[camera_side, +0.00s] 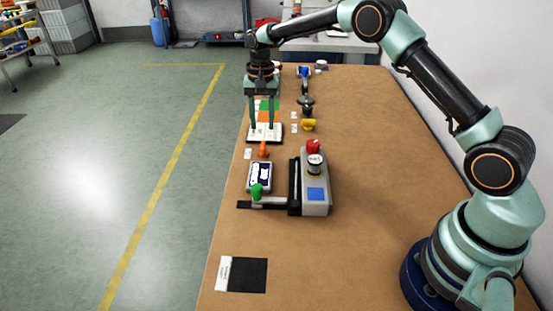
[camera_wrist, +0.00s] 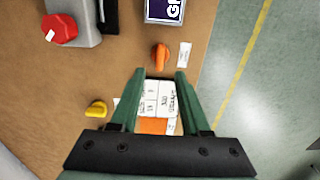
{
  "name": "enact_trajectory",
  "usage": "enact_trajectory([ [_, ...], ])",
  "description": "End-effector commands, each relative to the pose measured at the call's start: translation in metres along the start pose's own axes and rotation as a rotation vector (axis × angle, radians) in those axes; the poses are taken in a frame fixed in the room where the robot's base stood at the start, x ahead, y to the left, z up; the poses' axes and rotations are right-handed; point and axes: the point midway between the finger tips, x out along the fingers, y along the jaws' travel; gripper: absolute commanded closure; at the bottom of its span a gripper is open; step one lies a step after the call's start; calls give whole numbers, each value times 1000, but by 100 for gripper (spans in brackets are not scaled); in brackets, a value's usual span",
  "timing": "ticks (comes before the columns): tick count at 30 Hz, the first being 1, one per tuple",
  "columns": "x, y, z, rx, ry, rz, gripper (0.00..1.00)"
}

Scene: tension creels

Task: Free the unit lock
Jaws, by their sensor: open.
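I cannot tell which part is the unit lock, as the labels are too small to read. An orange knob (camera_side: 264,149) stands on the table; it also shows in the wrist view (camera_wrist: 161,57), just beyond my fingertips. A yellow knob (camera_side: 309,125) is farther back to the right and shows in the wrist view (camera_wrist: 97,108) left of my fingers. A grey unit (camera_side: 322,206) bears a red knob (camera_side: 312,146), also in the wrist view (camera_wrist: 60,28). My gripper (camera_side: 264,127) is open and empty, pointing down over a white card (camera_wrist: 158,98) with coloured patches.
A green-knobbed lever (camera_side: 257,191) reaches left from the grey unit, in front of a small display panel (camera_side: 268,181). A black pad (camera_side: 248,275) lies at the front. Small dark and blue fittings (camera_side: 305,90) stand behind.

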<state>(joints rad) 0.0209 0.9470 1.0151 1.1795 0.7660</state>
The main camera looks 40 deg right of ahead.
Motion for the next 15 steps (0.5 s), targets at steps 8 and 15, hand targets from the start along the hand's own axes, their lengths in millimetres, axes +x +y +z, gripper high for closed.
enact_trajectory([
  [8,51,1,1,-1,-3,3,54],
  [15,71,0,0,-1,0,0,54],
])
